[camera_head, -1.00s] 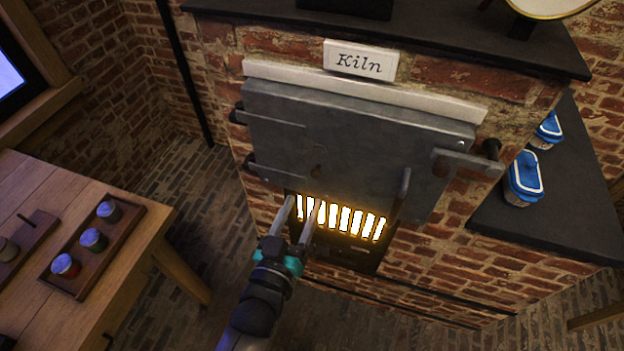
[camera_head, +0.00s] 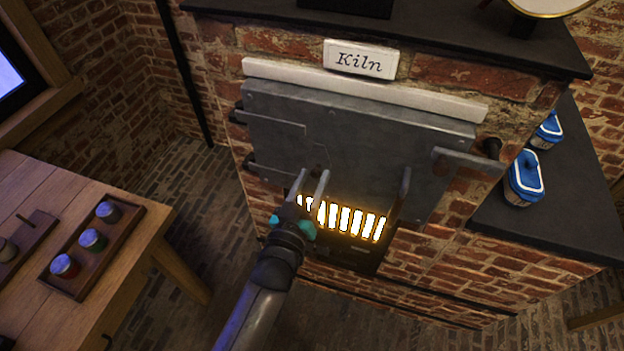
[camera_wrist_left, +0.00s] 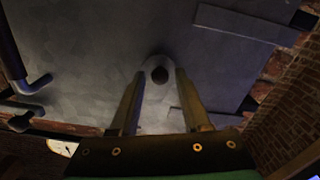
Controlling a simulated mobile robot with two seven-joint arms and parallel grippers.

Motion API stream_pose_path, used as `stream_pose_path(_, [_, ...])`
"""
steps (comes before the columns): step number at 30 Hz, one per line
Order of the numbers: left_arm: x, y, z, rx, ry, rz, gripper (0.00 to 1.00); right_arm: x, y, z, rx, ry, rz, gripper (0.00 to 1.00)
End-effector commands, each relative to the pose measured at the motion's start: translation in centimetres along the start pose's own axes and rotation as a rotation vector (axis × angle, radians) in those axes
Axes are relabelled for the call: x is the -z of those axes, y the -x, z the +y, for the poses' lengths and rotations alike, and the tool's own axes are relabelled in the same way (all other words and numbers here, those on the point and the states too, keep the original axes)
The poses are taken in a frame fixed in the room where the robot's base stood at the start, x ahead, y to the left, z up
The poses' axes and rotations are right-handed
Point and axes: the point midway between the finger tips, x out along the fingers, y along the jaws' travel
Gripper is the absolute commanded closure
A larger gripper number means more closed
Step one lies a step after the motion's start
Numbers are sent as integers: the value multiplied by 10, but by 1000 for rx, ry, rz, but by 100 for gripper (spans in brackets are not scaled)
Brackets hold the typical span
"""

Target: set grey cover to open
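The kiln's wide grey metal door (camera_head: 380,140) hangs shut on the brick front, hinges on the left, latch on the right. A small dark grey piece (camera_head: 319,167) sits low on the door, partly hidden by my gripper; I take it for the grey cover. In the left wrist view a rounded grey piece with a dark round spot (camera_wrist_left: 159,74) shows between the fingertips. My left gripper (camera_head: 313,160) is in front of it, fingers apart, one on each side. I cannot tell whether they touch it. My right gripper is not in view.
Glowing bars (camera_head: 345,217) lie just under the door, close to my left gripper. A latch bar (camera_head: 468,160) and a handle (camera_head: 401,190) stick out at the right. A wooden table (camera_head: 140,235) with a tray of jars (camera_head: 65,265) stands left. Blue-lidded containers (camera_head: 525,180) sit on the right ledge.

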Motion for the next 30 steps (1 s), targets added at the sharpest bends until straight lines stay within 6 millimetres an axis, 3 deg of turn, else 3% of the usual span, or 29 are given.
stream_pose_path(1, [0, 0, 0, 0, 0, 0, 60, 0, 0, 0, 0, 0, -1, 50])
stream_pose_path(12, [0, 0, 0, 0, 0, 0, 100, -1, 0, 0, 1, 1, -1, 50])
stream_pose_path(30, [0, 0, 0, 0, 0, 0, 100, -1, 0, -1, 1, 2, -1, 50])
